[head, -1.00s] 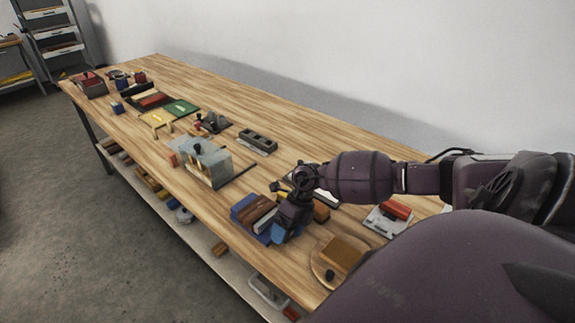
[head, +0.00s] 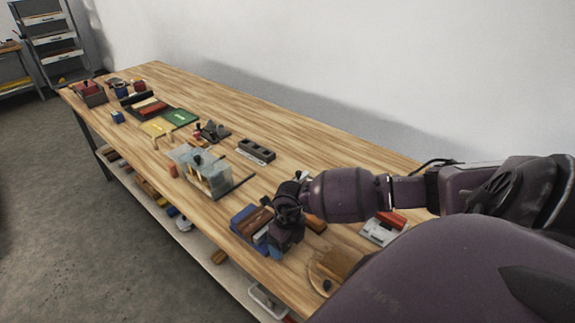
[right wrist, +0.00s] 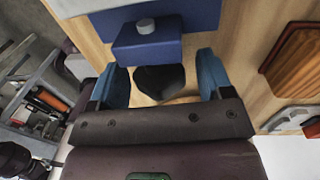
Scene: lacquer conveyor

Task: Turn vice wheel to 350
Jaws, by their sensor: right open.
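The vice, a blue body with brown and pale bars, sits near the table's front edge in the head view (head: 240,215). My right gripper (head: 284,245) is at its right end, pointing down and partly hiding it. In the right wrist view the gripper (right wrist: 160,82) is open, with two blue fingertips apart. A dark angular piece (right wrist: 160,80) shows between them; I cannot tell for sure whether it is the vice wheel. Just beyond it is a blue block with a grey round knob (right wrist: 146,25). No scale or number is readable. My left gripper is not in view.
A round wooden board with a brown block (head: 340,262) lies right of the vice. A red-and-white item (head: 384,227) lies behind it. A clear-sided box (head: 207,172) stands to the left. The table's back strip is clear.

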